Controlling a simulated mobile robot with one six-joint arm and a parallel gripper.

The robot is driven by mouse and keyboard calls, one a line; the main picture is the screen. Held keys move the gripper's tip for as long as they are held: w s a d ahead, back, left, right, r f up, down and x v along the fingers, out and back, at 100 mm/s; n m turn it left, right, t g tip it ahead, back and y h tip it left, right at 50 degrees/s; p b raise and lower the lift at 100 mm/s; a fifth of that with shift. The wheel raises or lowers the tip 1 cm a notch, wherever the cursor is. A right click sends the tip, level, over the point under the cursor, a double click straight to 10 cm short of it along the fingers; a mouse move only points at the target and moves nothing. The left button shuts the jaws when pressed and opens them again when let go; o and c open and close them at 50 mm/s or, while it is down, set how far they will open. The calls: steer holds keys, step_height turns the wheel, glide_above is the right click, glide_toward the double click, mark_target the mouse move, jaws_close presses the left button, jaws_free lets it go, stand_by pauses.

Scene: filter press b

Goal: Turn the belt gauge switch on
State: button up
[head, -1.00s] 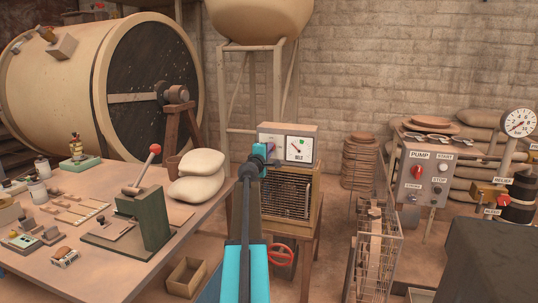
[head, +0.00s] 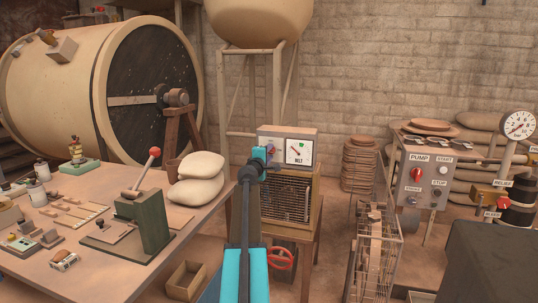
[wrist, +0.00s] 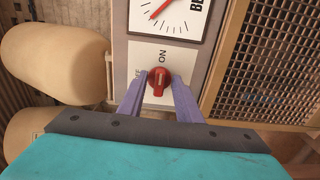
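The belt gauge box (head: 275,146) stands on a wooden cabinet in the middle of the head view. Its white dial (head: 299,151) is marked BELT. In the wrist view, the red switch knob (wrist: 159,88) sits on a white plate with ON above it and a partly hidden label at its left. The knob's pale mark runs up toward ON. My gripper (wrist: 159,77) has one purple finger on each side of the knob, very close to it. Whether they press on it is not clear. In the head view my arm hides the switch.
A workbench (head: 50,255) with a green lever press (head: 150,215) and stacked sacks (head: 196,178) is at the left. A wire rack (head: 377,250) and the pump panel (head: 424,178) stand at the right. A mesh grille (wrist: 255,65) is beside the switch plate.

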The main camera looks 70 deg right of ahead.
steer(key=a, duration=1.3)
steer(key=shift+s+a, duration=0.3)
steer(key=shift+s, duration=0.1)
stand_by(0.5)
